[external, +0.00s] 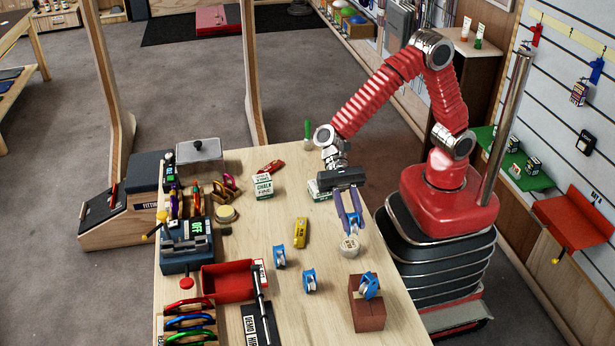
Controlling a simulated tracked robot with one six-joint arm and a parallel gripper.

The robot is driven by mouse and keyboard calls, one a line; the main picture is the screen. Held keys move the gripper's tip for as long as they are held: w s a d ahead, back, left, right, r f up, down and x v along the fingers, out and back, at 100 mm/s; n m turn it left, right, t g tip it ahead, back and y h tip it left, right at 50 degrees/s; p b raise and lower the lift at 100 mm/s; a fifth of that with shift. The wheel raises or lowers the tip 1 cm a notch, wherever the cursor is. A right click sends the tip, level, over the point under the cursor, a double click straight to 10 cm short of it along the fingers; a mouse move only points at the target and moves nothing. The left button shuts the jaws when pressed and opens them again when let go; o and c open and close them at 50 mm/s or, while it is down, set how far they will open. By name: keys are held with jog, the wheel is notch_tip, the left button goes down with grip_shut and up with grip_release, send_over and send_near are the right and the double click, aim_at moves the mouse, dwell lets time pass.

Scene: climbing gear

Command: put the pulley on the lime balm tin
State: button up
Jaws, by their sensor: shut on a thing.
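I cannot tell whether that thing touches the table.
A chalk box (264,187) and a yellow object (300,232) stand mid-table. A red bin (229,282) and coloured carabiners line the left front. The brown block (368,314) stands front right. The tabletop between the tin and yellow object looks clear.

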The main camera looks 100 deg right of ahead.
aim_at(351, 230)
jog(key=shift+f, duration=0.35)
jog(key=shift+f, duration=0.1)
jog(key=shift+f, duration=1.75)
jog(key=o, duration=1.1)
jog(key=shift+f, duration=0.1)
jog(key=v, duration=1.2)
